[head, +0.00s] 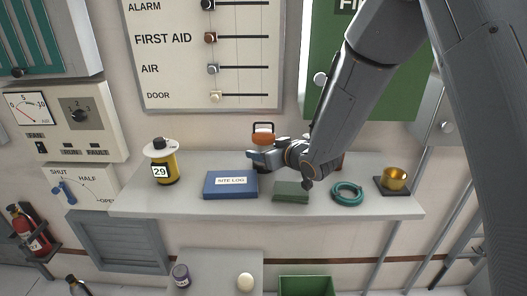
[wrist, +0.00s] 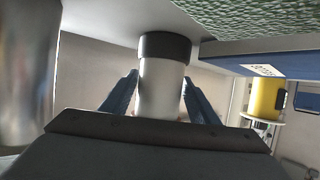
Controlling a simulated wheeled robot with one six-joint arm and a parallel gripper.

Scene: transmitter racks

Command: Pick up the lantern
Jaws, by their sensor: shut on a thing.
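The lantern (head: 263,138) stands upright at the back of the shelf, with an orange top and a dark loop handle showing above my gripper (head: 257,158). My gripper reaches in from the right and hides the lantern's lower part in the head view. In the wrist view, which looks upside down, the lantern's white body and black base (wrist: 164,72) sit between the two blue fingers of my gripper (wrist: 160,95). The fingers are shut on the white body. The base is close to the shelf; I cannot tell whether it touches.
On the shelf (head: 160,206) are a yellow canister marked 29 (head: 163,167), a blue SITE LOG book (head: 231,186), a green block (head: 291,192), a teal ring (head: 347,192) and a gold cup (head: 394,179). A reddish thing behind my arm is mostly hidden. A switch panel (head: 200,85) hangs above.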

